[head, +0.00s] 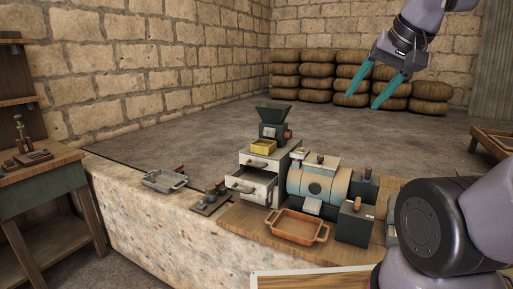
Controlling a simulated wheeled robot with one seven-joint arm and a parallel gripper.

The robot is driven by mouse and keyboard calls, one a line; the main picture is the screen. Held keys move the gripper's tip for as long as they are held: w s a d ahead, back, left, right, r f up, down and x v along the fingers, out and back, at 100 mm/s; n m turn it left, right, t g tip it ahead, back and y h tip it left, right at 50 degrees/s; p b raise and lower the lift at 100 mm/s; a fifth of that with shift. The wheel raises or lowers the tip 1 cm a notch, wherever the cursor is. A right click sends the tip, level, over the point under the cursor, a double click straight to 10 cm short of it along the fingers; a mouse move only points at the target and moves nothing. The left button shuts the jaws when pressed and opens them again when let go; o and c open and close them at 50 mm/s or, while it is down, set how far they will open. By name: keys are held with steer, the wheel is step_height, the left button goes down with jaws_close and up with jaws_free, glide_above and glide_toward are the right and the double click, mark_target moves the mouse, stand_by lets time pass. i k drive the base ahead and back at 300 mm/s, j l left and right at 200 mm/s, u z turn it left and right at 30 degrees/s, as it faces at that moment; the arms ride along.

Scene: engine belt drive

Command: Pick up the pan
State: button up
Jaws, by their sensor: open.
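Two shallow pan-like vessels with handles are in the head view; I cannot tell which one the task means. An orange-brown pan (298,227) sits on the wooden board at the front of the stone ledge, below the drum machine. A grey metal pan (164,181) sits further left on the bare stone. My gripper (363,101) is at the upper right, high above and apart from both pans. Its two teal fingers are spread, with nothing between them.
A drum machine (320,186) stands right of a white drawer cabinet (258,175) with an open drawer, a yellow tray (263,146) and a dark hopper (275,113). Small dark parts (210,201) lie between the pans. A workbench (40,165) stands left. Stacked sacks (350,80) line the back wall.

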mark_target(263, 147)
steer(key=i+j+z, duration=0.2)
steer(key=j, duration=0.15)
steer(key=i+j+z, duration=0.15)
steer(key=j, duration=0.2)
steer(key=i+j+z, duration=0.2)
steer(key=j, duration=0.2)
steer(key=i+j+z, duration=0.15)
steer(key=j, duration=0.2)
steer(key=j+z, duration=0.2)
steer(key=j, duration=0.25)
steer(key=j+z, duration=0.1)
steer(key=j, duration=0.65)
steer(key=i, duration=0.05)
